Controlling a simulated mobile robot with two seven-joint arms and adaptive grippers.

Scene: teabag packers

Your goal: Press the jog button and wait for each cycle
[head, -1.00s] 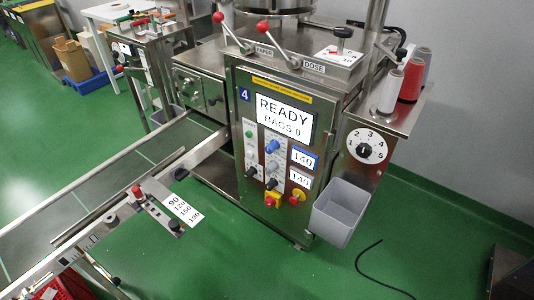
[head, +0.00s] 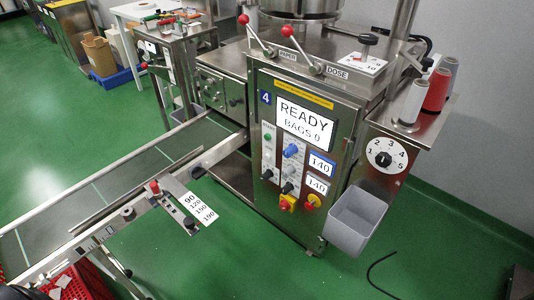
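The teabag packing machine, number 4, has a front control panel (head: 263,185). Its display (head: 304,121) reads READY and BAGS 0. Two small readouts (head: 321,164) both show 140. Small pale buttons sit in the left column, but their labels are too small to read, so I cannot tell which is the jog button. Neither gripper is in view.
A conveyor (head: 130,170) runs from the machine to the lower left, with a scale plate (head: 190,203) on its near side. A grey bin (head: 356,219) hangs at the machine's right, below a numbered dial (head: 386,157) and thread spools (head: 436,90). Green floor is open in front.

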